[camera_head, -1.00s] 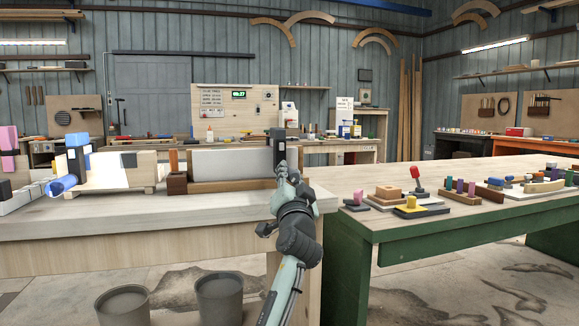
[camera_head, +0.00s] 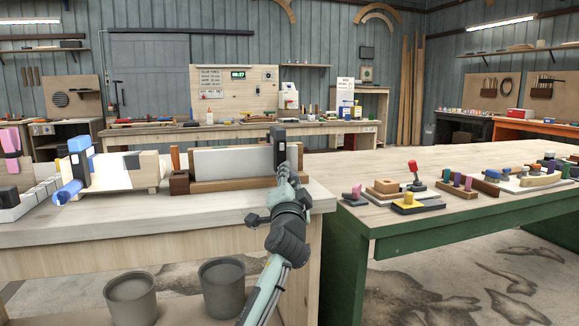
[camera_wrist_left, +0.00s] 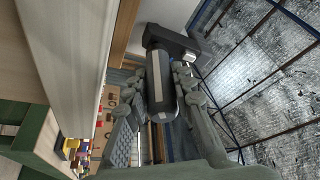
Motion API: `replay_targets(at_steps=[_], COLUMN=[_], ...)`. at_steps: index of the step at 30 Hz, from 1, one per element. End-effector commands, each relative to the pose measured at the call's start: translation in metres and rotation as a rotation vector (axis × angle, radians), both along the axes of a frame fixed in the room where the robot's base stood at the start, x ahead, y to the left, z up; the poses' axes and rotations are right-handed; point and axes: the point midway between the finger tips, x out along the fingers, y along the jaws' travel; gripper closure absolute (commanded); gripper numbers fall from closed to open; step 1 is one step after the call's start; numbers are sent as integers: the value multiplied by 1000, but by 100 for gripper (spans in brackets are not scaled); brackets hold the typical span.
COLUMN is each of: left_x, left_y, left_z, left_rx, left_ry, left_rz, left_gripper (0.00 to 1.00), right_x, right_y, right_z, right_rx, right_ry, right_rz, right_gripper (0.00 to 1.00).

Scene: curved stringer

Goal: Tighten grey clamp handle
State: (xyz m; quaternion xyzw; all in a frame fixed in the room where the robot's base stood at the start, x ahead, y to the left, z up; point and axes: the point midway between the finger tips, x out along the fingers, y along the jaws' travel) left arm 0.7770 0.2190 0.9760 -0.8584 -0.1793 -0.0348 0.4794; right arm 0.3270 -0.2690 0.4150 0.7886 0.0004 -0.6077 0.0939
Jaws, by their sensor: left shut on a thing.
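The dark grey clamp (camera_head: 279,140) stands upright at the right end of a long pale panel (camera_head: 230,161) on the near bench. My left gripper (camera_head: 284,172) is at the clamp's near side, just below its dark top. In the left wrist view, the grey clamp handle (camera_wrist_left: 159,78) is a dark cylinder with a pale stripe under a dark bar. My left gripper (camera_wrist_left: 160,98) has a finger on each side of the handle and is shut on it. The fingers hide part of the handle. My right gripper is not in view.
A blue clamp (camera_head: 78,165) and a pink clamp (camera_head: 11,146) stand at the left of the near bench (camera_head: 120,235). A green-legged table (camera_head: 380,222) at right carries small blocks and a red-knobbed piece (camera_head: 414,175). Two buckets (camera_head: 222,285) stand below.

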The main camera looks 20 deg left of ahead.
Motion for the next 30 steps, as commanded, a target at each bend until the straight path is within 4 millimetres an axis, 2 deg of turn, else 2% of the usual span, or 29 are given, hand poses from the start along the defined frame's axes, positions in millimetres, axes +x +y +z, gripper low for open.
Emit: replay_targets(at_steps=[1,4,7,11,15,30], left_x=[0,0,0,0,0,0], left_y=[0,1,1,1,1,1], left_z=[6,6,5,3,2,3], left_rx=[30,97,176,279,388,782], left_ry=[19,64,115,183,257,525], left_rz=[1,2,4,7,8,21], left_gripper=[100,100,100,100,100,100], right_x=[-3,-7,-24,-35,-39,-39], right_y=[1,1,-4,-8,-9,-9], right_z=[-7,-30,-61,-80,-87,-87], right_rx=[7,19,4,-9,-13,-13], right_ry=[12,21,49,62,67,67], right_rz=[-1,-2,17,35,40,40], right_gripper=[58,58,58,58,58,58])
